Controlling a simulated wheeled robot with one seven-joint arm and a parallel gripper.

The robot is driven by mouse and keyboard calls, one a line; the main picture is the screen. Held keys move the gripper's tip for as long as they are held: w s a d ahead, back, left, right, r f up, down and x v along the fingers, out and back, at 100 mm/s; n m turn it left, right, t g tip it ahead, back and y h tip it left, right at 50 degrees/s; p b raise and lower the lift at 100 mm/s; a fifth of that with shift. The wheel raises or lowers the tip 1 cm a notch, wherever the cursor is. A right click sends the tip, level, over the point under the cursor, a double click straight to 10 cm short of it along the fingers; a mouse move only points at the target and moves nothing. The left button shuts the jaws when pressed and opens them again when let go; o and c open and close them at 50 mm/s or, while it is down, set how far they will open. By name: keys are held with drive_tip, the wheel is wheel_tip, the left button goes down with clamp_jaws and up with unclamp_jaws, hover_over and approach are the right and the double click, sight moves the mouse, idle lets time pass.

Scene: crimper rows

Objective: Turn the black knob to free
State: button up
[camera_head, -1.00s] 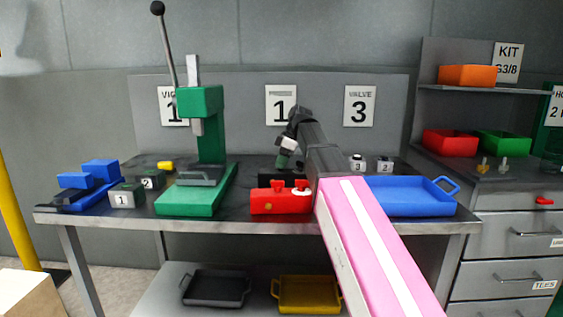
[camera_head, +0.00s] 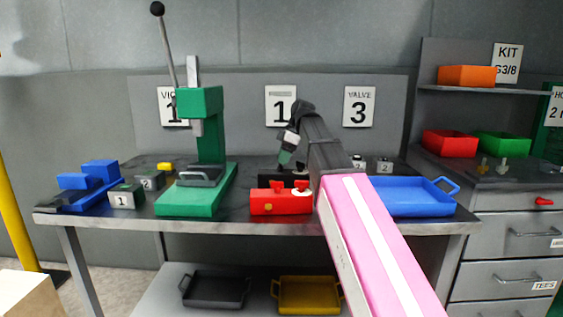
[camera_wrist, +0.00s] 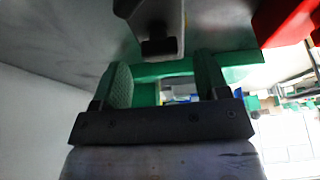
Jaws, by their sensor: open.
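A black block (camera_head: 270,181) stands on the bench behind the red block, below my gripper, partly hidden by the red block and my arm. In the wrist view, a grey body (camera_wrist: 150,14) with a black knob-like part (camera_wrist: 158,46) hangs in at the top, ahead of the gap between my fingers. My gripper (camera_wrist: 163,78) is open, with its green-padded fingers apart and nothing between them. In the head view my gripper (camera_head: 283,163) points down just above the black block. Whether it touches anything there cannot be told.
The red block (camera_head: 281,203) with red knobs stands in front. A green press (camera_head: 205,105) is to the left, and a blue tray (camera_head: 410,208) to the right. Small numbered grey blocks (camera_head: 125,197) stand at the left; others stand behind the tray.

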drive_tip(key=v, duration=0.8)
drive_tip(key=shift+s+r, duration=0.1)
drive_tip(key=shift+r, duration=0.05)
